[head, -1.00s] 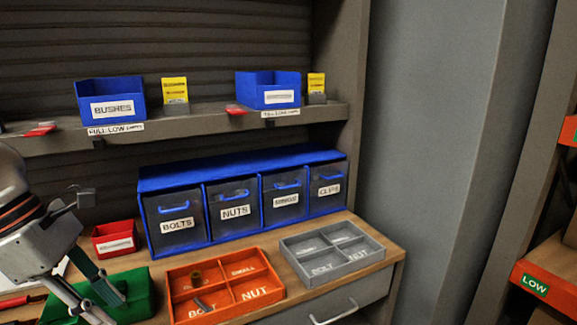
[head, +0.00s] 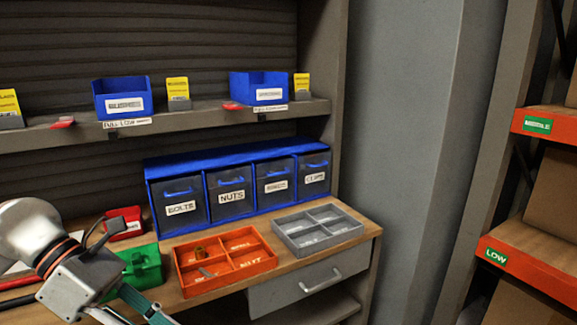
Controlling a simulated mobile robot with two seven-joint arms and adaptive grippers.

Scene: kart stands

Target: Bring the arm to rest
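My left arm comes in from the lower left, and its gripper (head: 142,318) is at the bottom edge, in front of the bench. The fingers run down towards the frame edge and their tips are partly cut off, so I cannot tell whether they are open or shut. No held object shows. The gripper body covers part of a green bin (head: 142,265) on the bench. My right gripper is not in view.
On the bench stand an orange tray (head: 262,264) with small parts, a grey tray (head: 355,229), a small red bin (head: 124,223) and a blue drawer cabinet (head: 235,157). A shelf (head: 200,118) with blue bins runs above. An orange rack (head: 540,262) stands at right.

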